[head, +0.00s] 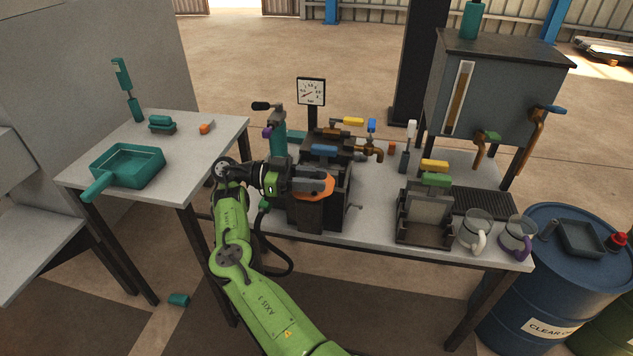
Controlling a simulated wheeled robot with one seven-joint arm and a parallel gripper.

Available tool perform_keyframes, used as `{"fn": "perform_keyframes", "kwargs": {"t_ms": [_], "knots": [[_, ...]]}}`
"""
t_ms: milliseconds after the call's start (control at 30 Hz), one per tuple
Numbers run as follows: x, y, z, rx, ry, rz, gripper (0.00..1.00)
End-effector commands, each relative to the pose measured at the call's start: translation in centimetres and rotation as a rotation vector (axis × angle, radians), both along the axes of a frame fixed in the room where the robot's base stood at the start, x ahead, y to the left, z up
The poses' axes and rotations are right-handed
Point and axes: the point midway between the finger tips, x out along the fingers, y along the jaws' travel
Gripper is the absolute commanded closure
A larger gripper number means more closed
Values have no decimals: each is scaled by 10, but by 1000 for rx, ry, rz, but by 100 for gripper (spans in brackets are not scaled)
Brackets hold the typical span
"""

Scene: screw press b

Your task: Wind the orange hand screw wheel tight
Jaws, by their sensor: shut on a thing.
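The orange hand screw wheel (316,188) is on the front of a dark press block (318,215) near the middle of the work table. My gripper (318,186) reaches in from the left at the end of my green arm. Its grey jaws are shut on the wheel and cover part of it. The orange rim shows around and below the jaws. The screw behind the wheel is hidden, so how far it is wound in cannot be told.
A gauge (311,92), a blue-handled part (324,149) and brass tap (370,150) stand behind the wheel. A side table (195,165) at left holds a teal pan (128,166).

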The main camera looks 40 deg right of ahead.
Motion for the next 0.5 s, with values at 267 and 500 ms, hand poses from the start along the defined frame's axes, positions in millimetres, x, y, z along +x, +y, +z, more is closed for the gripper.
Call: {"fn": "perform_keyframes", "kwargs": {"t_ms": [267, 500], "knots": [[-1, 3, -2, -4, 9, -37, 98], [-1, 3, -1, -4, 9, -41, 98]]}}
